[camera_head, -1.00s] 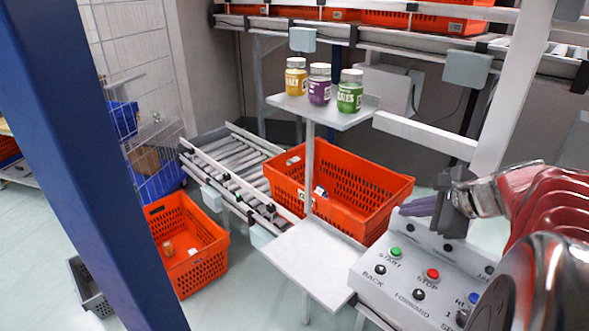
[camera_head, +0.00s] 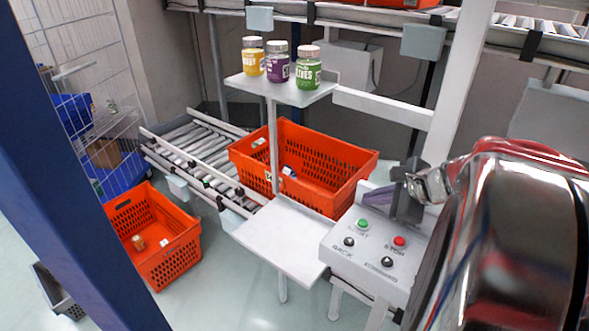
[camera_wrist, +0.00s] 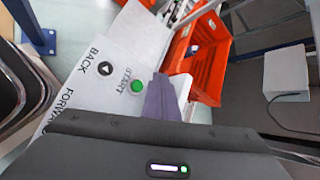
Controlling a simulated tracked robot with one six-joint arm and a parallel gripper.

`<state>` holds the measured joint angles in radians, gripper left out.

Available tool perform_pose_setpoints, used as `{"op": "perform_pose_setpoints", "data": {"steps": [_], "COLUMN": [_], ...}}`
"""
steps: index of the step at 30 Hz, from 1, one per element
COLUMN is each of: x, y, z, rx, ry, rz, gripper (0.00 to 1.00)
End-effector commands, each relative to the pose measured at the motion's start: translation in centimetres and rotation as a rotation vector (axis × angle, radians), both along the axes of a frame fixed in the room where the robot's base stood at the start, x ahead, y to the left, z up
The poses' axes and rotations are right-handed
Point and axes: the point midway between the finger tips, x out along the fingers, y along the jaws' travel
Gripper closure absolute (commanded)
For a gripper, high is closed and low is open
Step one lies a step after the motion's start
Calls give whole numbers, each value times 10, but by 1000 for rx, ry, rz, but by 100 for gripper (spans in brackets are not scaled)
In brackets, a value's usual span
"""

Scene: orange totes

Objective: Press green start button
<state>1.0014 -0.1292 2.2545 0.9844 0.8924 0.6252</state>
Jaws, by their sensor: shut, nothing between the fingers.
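The green start button (camera_head: 363,224) sits on a white control panel (camera_head: 330,246), at its upper left corner. In the wrist view the green button (camera_wrist: 137,86) lies just left of my gripper's purple fingers (camera_wrist: 160,98), with the word START beside it. In the head view my gripper (camera_head: 378,196) is shut and empty, with its fingers pointing left above the back of the panel, near the green button. I cannot tell the exact height of the fingertips over the panel.
A red STOP button (camera_head: 400,241) and black BACK (camera_head: 349,241) and FORWARD (camera_head: 387,262) buttons share the panel. An orange tote (camera_head: 340,158) stands on the roller conveyor behind. Three jars stand on a small shelf (camera_head: 300,98). A blue post (camera_head: 60,150) stands at the left.

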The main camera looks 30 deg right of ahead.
Motion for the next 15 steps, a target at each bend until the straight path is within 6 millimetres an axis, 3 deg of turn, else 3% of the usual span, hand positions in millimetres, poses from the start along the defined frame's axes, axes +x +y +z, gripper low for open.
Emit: {"op": "perform_pose_setpoints", "data": {"steps": [9, 15], "x": [0, 0], "y": [0, 0], "z": [-33, -45], "rx": [2, 2], "ry": [1, 1], "rz": [-1, -1], "gripper": [100, 100]}}
